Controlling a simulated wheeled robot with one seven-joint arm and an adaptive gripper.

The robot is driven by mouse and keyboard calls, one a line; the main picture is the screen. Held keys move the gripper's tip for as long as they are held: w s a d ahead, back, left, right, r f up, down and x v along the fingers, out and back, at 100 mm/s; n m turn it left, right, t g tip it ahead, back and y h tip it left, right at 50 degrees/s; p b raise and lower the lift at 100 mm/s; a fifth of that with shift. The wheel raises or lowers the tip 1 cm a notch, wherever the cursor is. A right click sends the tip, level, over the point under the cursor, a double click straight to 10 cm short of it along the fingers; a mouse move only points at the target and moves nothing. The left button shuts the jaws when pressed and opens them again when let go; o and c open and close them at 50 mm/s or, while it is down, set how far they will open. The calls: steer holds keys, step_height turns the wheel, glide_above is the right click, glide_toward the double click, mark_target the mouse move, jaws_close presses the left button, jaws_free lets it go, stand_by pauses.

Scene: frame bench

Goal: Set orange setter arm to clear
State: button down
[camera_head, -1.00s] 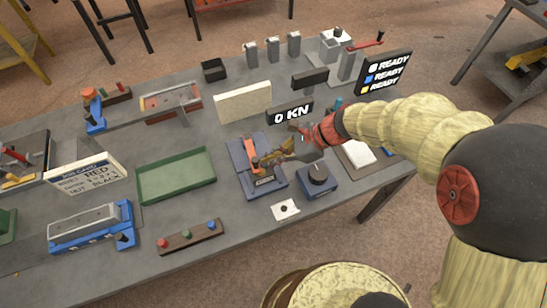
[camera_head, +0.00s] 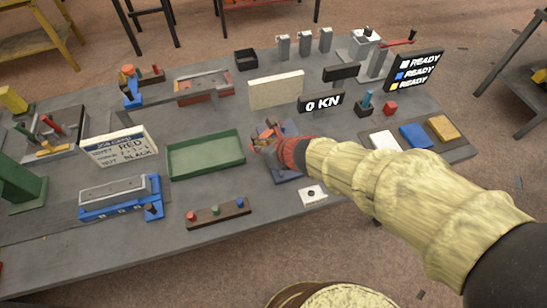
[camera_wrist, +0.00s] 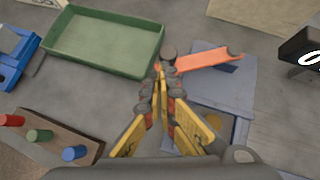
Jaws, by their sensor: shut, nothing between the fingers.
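The orange setter arm (camera_wrist: 205,59) lies across the blue-grey fixture (camera_wrist: 228,84) in the wrist view, with a dark round knob (camera_wrist: 168,51) at its left end. My gripper (camera_wrist: 160,77) is shut and empty, its tips just below the knob end; I cannot tell whether they touch it. In the head view my gripper (camera_head: 264,138) is over the left side of the fixture (camera_head: 288,176) and hides most of it and the setter arm. Any "clear" mark is not readable.
A green tray (camera_head: 205,153) stands to the left, and a strip with coloured buttons (camera_head: 218,213) is in front. A white card (camera_head: 312,195) lies at the front right.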

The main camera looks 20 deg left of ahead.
steer(key=w+a, duration=0.2)
steer(key=a, duration=0.5)
steer(key=shift+w+a, duration=0.25)
stand_by(1.4)
